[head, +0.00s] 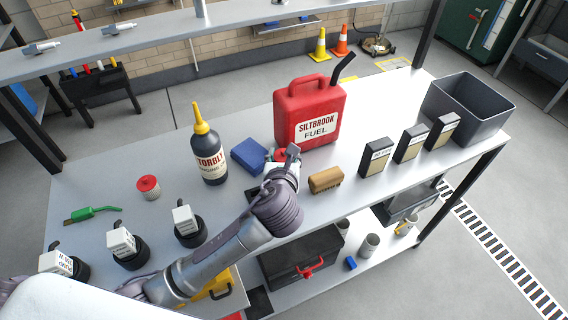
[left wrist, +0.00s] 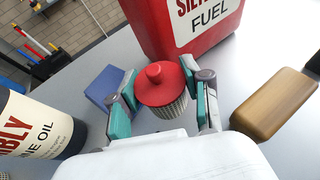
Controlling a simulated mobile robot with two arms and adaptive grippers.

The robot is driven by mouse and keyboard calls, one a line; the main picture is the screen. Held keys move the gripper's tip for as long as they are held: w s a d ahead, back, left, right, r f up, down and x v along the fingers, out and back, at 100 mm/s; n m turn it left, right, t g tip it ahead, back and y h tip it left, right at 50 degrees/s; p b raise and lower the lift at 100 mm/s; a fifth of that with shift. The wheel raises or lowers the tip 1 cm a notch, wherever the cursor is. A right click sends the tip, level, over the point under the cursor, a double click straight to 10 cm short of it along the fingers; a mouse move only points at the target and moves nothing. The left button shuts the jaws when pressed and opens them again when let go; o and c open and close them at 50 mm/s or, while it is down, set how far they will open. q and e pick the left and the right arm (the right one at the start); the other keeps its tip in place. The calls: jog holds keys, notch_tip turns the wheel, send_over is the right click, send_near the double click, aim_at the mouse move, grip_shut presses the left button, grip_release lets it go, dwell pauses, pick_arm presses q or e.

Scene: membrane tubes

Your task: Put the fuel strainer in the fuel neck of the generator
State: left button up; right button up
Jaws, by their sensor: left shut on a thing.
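My left gripper (head: 284,160) is at the middle of the bench, in front of the red fuel can. In the left wrist view its teal-padded fingers (left wrist: 162,102) are closed on either side of a strainer (left wrist: 164,84) with a red knobbed cap and a grey mesh body. In the head view the gripper mostly hides this strainer. A second red-topped mesh strainer (head: 148,187) stands at the left of the bench. I cannot make out a generator or its fuel neck in either view. My right gripper is not in view.
Around my left gripper are the red fuel can (head: 309,112), a blue block (head: 248,154), an oil bottle (head: 211,152) and a brown brush-like block (head: 326,180). Several dark boxes (head: 376,158) and a grey bin (head: 468,104) stand right. White-and-black labelled items (head: 188,224) stand front left.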

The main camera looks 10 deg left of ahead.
pick_arm(q)
jog(key=shift+f, duration=1.4)
jog(key=o, duration=1)
jog(key=shift+f, duration=0.1)
